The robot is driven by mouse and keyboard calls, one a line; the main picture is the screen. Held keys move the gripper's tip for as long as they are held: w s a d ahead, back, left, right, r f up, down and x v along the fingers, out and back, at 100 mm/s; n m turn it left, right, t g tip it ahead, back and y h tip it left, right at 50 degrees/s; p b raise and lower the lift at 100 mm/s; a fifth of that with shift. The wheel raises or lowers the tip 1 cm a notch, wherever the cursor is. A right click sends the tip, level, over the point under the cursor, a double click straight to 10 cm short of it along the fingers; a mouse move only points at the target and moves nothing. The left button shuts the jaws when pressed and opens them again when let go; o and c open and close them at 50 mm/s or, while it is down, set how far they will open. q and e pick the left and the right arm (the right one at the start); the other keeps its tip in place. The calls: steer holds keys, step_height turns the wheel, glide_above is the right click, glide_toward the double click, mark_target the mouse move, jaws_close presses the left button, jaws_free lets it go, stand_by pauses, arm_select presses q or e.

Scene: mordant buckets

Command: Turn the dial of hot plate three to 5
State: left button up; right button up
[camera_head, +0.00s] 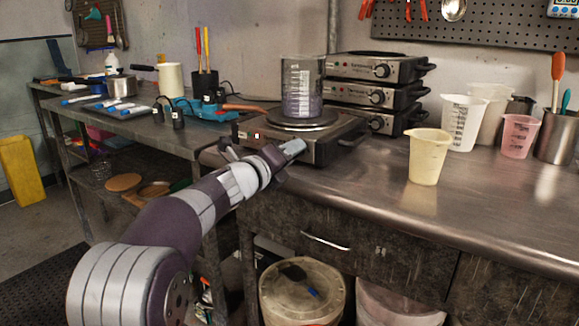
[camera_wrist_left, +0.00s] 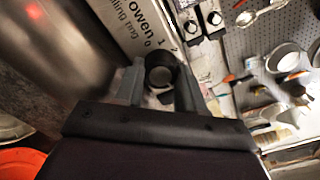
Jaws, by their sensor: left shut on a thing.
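A hot plate (camera_head: 325,150) stands on the metal bench with a tall glass vessel (camera_head: 301,90) on its round top. My left gripper (camera_head: 270,151) is at the front face of this hot plate. In the left wrist view the gripper (camera_wrist_left: 159,84) is shut on a dark round dial (camera_wrist_left: 160,70), one finger on each side of it. The printed front panel (camera_wrist_left: 128,22) shows large letters and the digits 0 and 1 beside the dial. The dial is hidden behind the gripper in the head view. Its pointer setting cannot be read. My right gripper is not in view.
Several more hot plates (camera_head: 372,95) are stacked behind to the right, dials facing front. A yellowish cup (camera_head: 428,157), clear beakers (camera_head: 463,124) and a pink cup (camera_head: 519,136) stand on the right. The bench front centre is clear. A blue tool (camera_head: 203,110) lies on the left bench.

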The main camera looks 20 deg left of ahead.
arm_select(q)
steer(key=shift+f+m+b, duration=0.2)
steer(key=shift+m+b, duration=1)
steer(key=shift+m, duration=0.6)
steer(key=o, duration=1)
steer(key=shift+r, duration=0.1)
steer(key=shift+o, duration=0.2)
steer(key=p+v, duration=0.1)
steer(key=v, duration=1.1)
steer(key=shift+s, duration=0.3)
steer(key=shift+a, duration=0.15)
